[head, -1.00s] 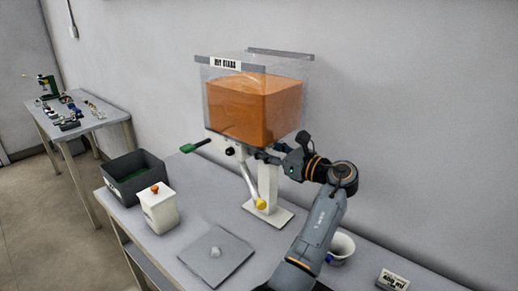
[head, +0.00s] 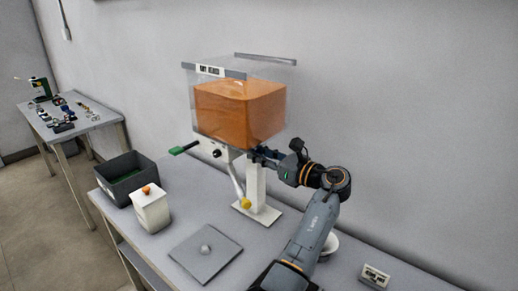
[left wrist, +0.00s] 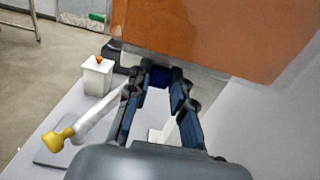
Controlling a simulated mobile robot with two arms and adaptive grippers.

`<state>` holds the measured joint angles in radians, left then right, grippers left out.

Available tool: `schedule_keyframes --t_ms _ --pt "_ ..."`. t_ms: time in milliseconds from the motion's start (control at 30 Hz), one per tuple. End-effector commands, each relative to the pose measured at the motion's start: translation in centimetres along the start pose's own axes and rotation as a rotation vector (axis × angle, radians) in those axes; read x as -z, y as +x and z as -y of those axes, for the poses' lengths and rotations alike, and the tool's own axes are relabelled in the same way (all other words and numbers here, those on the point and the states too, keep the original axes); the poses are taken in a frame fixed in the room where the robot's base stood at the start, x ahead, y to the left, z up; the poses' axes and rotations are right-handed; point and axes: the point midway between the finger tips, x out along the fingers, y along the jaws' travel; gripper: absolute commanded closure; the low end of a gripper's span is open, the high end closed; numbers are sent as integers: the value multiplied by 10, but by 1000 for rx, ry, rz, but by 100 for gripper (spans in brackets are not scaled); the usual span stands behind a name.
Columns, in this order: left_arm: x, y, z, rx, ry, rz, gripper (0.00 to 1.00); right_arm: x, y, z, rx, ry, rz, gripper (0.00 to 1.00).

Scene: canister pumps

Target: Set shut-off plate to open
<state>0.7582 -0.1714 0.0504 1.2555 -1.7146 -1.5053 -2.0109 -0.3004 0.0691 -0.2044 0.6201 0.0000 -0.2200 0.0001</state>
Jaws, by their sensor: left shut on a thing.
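The pump (head: 253,190) is a white stand with a clear canister (head: 238,108) of orange contents on top. A lever with a yellow knob (head: 245,203) hangs at its front, and a green handle (head: 186,148) sticks out left. I cannot tell for sure which part is the shut-off plate. My left gripper (head: 257,153) is under the right side of the canister. In the left wrist view the left gripper (left wrist: 160,84) is shut on a dark blue tab (left wrist: 159,74) just below the canister's edge. My right gripper is not in view.
A white cup (head: 331,243) is partly behind my arm, near a small sign (head: 375,275). The wall is close behind.

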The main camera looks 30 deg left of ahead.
Motion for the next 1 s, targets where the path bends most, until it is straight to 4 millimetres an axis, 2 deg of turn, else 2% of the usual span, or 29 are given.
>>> schedule_keyframes --t_ms 133,233,267,367,567,733,1000 --pt "2 -2 0 -1 2 -2 100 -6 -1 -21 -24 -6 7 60" --pt "2 -2 0 1 2 -2 100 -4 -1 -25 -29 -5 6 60" --pt "2 -2 0 1 2 -2 77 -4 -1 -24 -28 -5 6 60" --pt "2 -2 0 0 2 -2 56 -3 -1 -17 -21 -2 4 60" --pt "1 -1 0 0 1 0 55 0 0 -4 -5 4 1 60" --pt "1 -5 0 0 1 0 55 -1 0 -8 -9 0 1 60" --pt "2 -48 1 3 2 -1 55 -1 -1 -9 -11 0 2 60"
